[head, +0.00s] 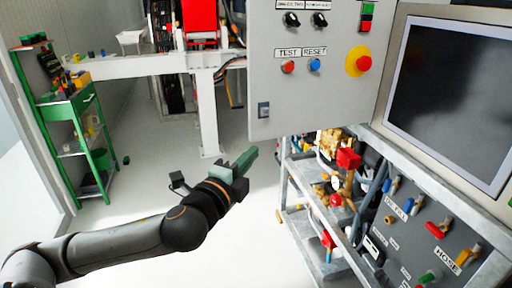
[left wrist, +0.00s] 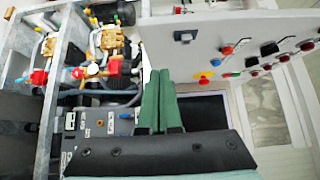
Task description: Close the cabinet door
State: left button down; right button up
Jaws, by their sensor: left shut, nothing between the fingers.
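The cabinet door (head: 330,90) is a grey panel with labelled buttons and switches, at the upper middle of the head view. It stands swung out to the left of the screen, with a small dark latch (head: 263,109) near its lower left corner. My left gripper (head: 250,154) has green fingers and is shut and empty, below and slightly left of that corner. In the left wrist view the closed fingers (left wrist: 158,75) point towards the door (left wrist: 190,55), with a gap I cannot judge. My right gripper is not in view.
A monitor (head: 450,100) sits to the right of the door. Below are a metal frame (head: 345,245) with pumps and red valves, and a grey labelled panel (head: 405,225). A green shelf (head: 75,110) stands far left. The floor (head: 140,195) between is open.

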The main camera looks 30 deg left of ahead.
aim_at(262, 128)
pick_arm(q)
jog(key=w+a, duration=0.1)
jog(key=w, duration=0.1)
jog(key=w+a, duration=0.1)
jog(key=w, duration=0.2)
jog(key=w+a, duration=0.1)
jog(key=w, duration=0.1)
jog(key=shift+w+a, duration=0.15)
jog(key=shift+w, duration=0.2)
jog(key=shift+w+a, duration=0.3)
jog(key=shift+a, duration=0.05)
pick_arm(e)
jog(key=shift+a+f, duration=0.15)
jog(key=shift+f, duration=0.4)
pick_arm(q)
jog(key=shift+w+a+r, duration=0.1)
jog(key=shift+a, duration=0.05)
